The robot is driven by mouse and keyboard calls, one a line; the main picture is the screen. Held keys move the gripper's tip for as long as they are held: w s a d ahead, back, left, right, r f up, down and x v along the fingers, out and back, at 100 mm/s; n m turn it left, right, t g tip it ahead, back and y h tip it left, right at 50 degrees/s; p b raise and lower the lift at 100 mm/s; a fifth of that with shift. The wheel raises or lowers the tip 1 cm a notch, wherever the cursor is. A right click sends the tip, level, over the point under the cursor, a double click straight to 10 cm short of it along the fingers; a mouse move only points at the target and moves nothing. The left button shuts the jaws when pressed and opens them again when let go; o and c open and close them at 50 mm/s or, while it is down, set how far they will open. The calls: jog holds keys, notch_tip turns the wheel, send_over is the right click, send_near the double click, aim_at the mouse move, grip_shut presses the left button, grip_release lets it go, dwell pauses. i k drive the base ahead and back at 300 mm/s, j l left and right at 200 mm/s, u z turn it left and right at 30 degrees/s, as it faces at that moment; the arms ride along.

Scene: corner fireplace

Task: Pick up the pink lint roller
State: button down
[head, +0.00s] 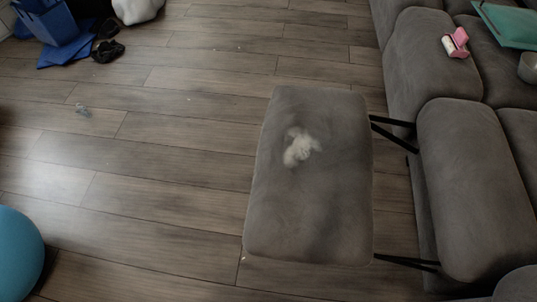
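The pink lint roller (456,43) lies on the grey sofa (433,60) at the upper right of the head view. It is pink with a pale, whitish part at its left. It rests on the top of a padded sofa section, close to a seat cushion. My gripper is not in this view.
A grey padded bench (300,215) with white fluff (300,147) on it stands in front of the sofa. A blue ball (18,255) is lower left. The wooden floor at left is mostly clear.

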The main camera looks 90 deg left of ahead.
aim_at(458, 41)
jog(key=u, duration=2.4)
